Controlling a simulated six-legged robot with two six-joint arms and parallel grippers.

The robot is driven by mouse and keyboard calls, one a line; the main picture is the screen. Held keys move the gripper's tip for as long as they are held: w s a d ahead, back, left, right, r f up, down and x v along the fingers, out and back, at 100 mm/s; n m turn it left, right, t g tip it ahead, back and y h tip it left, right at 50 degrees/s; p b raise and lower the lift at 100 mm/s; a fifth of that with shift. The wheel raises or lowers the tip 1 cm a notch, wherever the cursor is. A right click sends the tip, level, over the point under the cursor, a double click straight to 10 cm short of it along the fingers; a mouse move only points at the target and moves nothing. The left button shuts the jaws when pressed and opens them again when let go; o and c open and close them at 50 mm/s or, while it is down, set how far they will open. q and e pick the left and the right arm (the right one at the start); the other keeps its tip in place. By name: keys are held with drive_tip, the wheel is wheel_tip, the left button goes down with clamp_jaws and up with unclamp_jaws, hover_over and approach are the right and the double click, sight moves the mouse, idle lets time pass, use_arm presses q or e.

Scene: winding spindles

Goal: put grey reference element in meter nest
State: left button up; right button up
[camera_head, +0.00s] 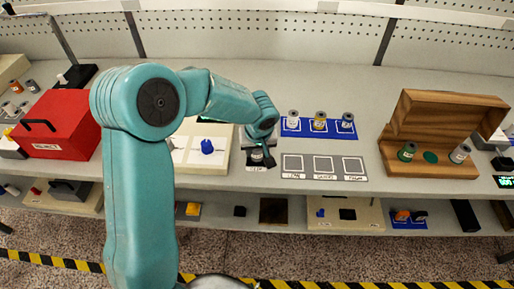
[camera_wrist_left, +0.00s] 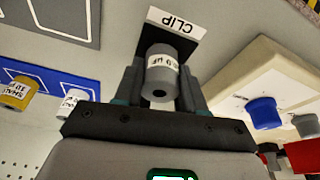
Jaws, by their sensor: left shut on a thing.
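My left gripper (camera_head: 262,157) is low over the black pad labelled CLIP, which also shows in the left wrist view (camera_wrist_left: 187,43). It is shut on a grey cylinder (camera_wrist_left: 160,78) with a white label, held between both fingers. I cannot tell whether this is the reference element. Another pale grey cylinder (camera_head: 460,153) sits in the open wooden case (camera_head: 450,115) at the right, beside a green cylinder (camera_head: 407,151) and a bare green spot (camera_head: 431,157). A dark device with a green display (camera_head: 503,182) stands at the far right edge; its nest is not clear. My right gripper is not in view.
A blue mat (camera_head: 335,133) with three cylinders lies right of my left gripper. Several grey labelled squares (camera_head: 325,165) lie in front of it. A cream tray with a blue knob (camera_head: 207,146) is at the left, and a red box (camera_head: 62,125) farther left.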

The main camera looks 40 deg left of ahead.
use_arm(q)
drive_tip(key=shift+f+b, duration=0.15)
drive_tip(key=shift+b, duration=0.15)
drive_tip(key=o, duration=1.1)
drive_tip(key=shift+r+p, duration=0.4)
drive_tip(key=v, duration=1.1)
drive_tip(key=shift+s+r+b, duration=0.1)
drive_tip(key=shift+r+b, duration=0.2)
drive_tip(key=shift+b, duration=0.05)
